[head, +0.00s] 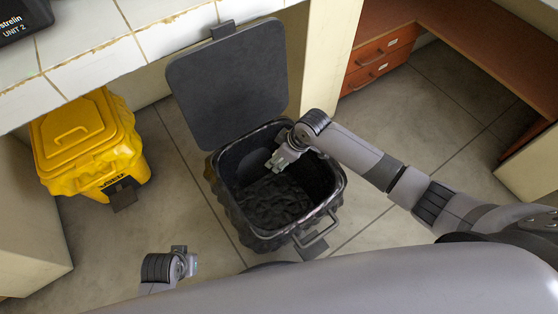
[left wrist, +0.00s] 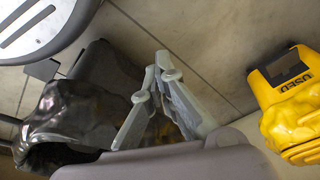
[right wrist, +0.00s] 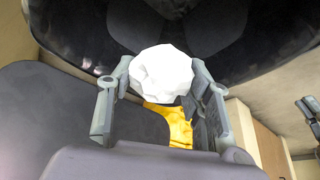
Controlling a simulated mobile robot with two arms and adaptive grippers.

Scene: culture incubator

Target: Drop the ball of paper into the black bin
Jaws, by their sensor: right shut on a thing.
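The black bin (head: 325,212) stands open on the floor, its lid (head: 230,85) raised against the counter. My right gripper (head: 278,160) is over the bin's opening, near its back edge. In the right wrist view, my right gripper is shut on the white ball of paper (right wrist: 160,73), with a finger on each side and the dark bin behind it. The ball cannot be made out in the head view. My left gripper (head: 182,262) is low at the front left, apart from the bin. In the left wrist view its fingertips (left wrist: 160,72) meet, with nothing between them.
A yellow bin (head: 85,140) with a closed lid stands left of the black bin. A white tiled counter (head: 100,60) runs along the back left. A wooden desk with drawers (head: 380,60) is at the back right. Bare floor (head: 420,120) lies to the right.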

